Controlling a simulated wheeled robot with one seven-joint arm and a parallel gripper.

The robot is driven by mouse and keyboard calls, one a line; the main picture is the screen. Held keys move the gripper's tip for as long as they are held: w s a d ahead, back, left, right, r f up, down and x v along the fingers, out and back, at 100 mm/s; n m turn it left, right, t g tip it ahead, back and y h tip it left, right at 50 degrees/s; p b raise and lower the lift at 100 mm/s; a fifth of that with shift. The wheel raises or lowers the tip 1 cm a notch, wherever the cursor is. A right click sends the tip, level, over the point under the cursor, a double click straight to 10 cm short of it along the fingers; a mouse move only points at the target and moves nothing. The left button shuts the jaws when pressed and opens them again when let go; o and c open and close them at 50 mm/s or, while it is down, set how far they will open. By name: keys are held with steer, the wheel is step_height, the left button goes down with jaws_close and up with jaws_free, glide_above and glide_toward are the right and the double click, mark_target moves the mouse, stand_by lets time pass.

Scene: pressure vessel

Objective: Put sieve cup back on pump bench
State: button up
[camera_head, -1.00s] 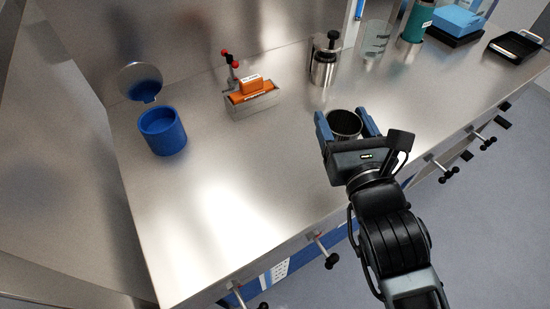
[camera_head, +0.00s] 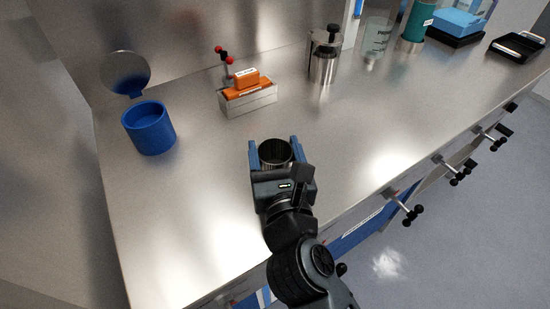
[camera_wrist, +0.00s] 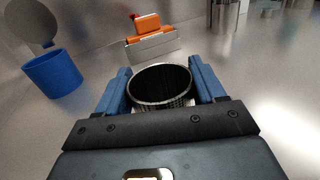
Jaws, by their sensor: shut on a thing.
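The sieve cup (camera_head: 276,152) is a dark-mouthed metal cup with a ribbed wall, and its open top faces up. My gripper (camera_head: 274,150) is shut on it, with one blue finger on each side. In the wrist view the cup (camera_wrist: 161,86) sits between the blue fingers of my gripper (camera_wrist: 162,88). It is over the front middle of the steel bench (camera_head: 210,200). I cannot tell whether its base touches the surface.
A blue pot (camera_head: 149,128) with a raised round metal lid (camera_head: 125,72) stands at the left. A steel holder with orange blocks (camera_head: 247,92) and a metal canister (camera_head: 324,58) stand behind. A clear beaker (camera_head: 376,42) is further right. Bench between is bare.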

steer(key=shift+f, duration=0.45)
steer(key=shift+f, duration=0.1)
steer(key=o, duration=1.2)
steer(key=shift+c, duration=0.2)
steer(key=b+v, duration=0.1)
steer(key=v, duration=1.1)
